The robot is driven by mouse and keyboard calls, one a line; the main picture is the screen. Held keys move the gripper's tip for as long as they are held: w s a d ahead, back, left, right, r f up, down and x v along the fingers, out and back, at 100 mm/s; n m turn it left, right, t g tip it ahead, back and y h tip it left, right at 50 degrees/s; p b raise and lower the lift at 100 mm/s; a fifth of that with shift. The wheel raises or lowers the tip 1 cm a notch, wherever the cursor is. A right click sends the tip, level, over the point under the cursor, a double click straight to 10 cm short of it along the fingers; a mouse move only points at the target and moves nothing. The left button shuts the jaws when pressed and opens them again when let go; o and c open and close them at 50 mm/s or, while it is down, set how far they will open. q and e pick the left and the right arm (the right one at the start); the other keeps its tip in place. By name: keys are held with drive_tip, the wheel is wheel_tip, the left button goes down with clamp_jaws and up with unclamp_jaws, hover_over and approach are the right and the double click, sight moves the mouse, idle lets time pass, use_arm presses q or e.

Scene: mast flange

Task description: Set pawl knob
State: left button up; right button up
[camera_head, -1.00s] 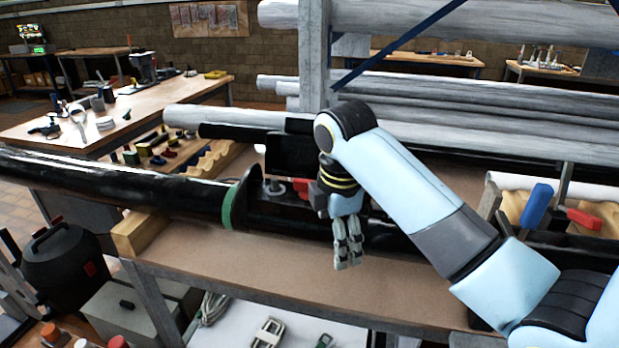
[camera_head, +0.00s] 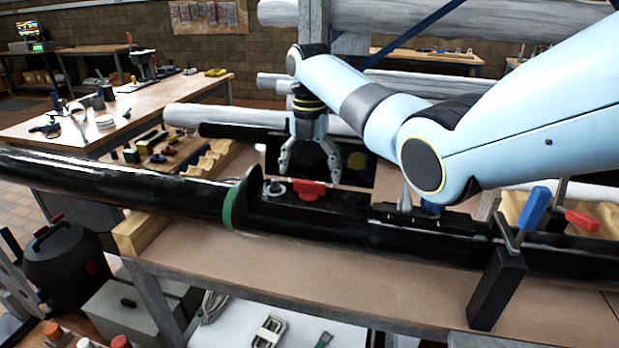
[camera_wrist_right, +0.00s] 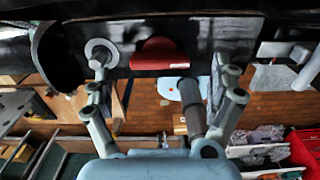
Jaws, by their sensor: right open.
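A red knob (camera_head: 307,190), which I take to be the pawl knob, sits on top of the black mast part (camera_head: 345,215) in the head view. A round grey metal fitting (camera_head: 274,189) stands just left of it. My right gripper (camera_head: 309,175) points down with its fingers spread, above and around the knob's place in the picture; whether it touches the knob cannot be told. In the right wrist view the red knob (camera_wrist_right: 160,55) shows between the spread fingers (camera_wrist_right: 163,72), and nothing is held. My left gripper does not show.
A blue-handled clamp (camera_head: 535,208) stands on the right. A green band (camera_head: 228,208) rings the black tube (camera_head: 110,183) on the left. The bench front (camera_head: 330,275) is clear.

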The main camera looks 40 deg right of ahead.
sight(309, 181)
drive_tip(key=shift+f, duration=1.5)
drive_tip(key=c, duration=1.2)
drive_tip(key=shift+r+m+p, duration=0.25)
drive_tip(key=shift+m+p, duration=0.95)
drive_tip(key=shift+m, duration=0.2)
drive_tip(key=m+p, duration=0.2)
drive_tip(key=m, duration=0.2)
drive_tip(key=shift+m, duration=0.3)
drive_tip(key=m+p, duration=0.2)
drive_tip(key=m, duration=0.3)
drive_tip(key=m+p, duration=0.1)
drive_tip(key=m, duration=0.4)
drive_tip(key=shift+f, duration=0.1)
drive_tip(key=shift+w+m, duration=0.1)
drive_tip(key=shift+m, duration=0.4)
